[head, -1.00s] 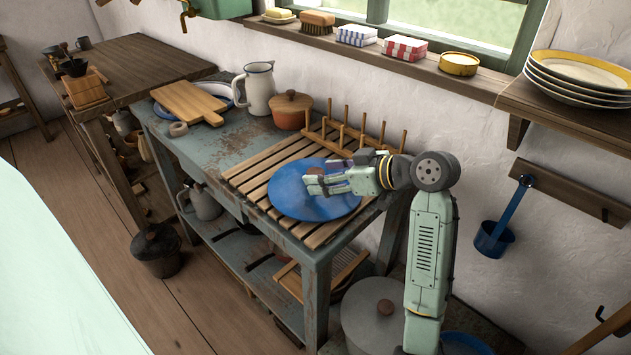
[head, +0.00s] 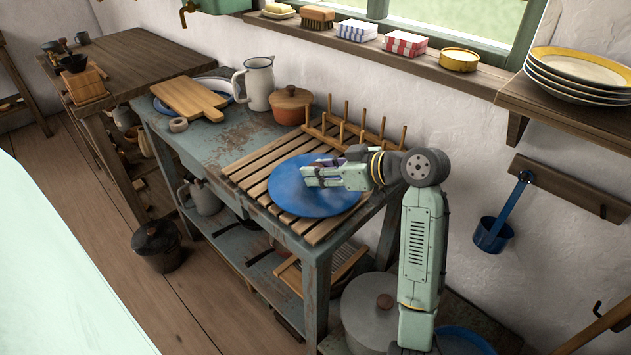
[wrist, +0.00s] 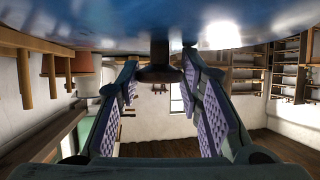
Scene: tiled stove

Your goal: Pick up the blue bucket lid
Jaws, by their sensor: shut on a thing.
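The blue bucket lid (head: 300,202) is a round, flat disc lying on the slatted wooden rack, at the centre of the head view. Its underside edge against the slats is too small to judge for any gap. My gripper (head: 309,177) reaches in from the right, low over the lid, and is shut on the lid's knob. In the wrist view the lid (wrist: 100,18) fills the top, and its dark knob (wrist: 158,73) shows between the two purple-padded fingers (wrist: 160,85). The fingers mostly hide the knob in the head view.
The slatted rack (head: 243,174) sits on a worn blue-grey table, with upright pegs (head: 346,125) just behind the lid. An orange-brown pot (head: 290,107), a white jug (head: 259,84) and a cutting board (head: 188,98) stand further left. A windowsill shelf (head: 400,64) runs above.

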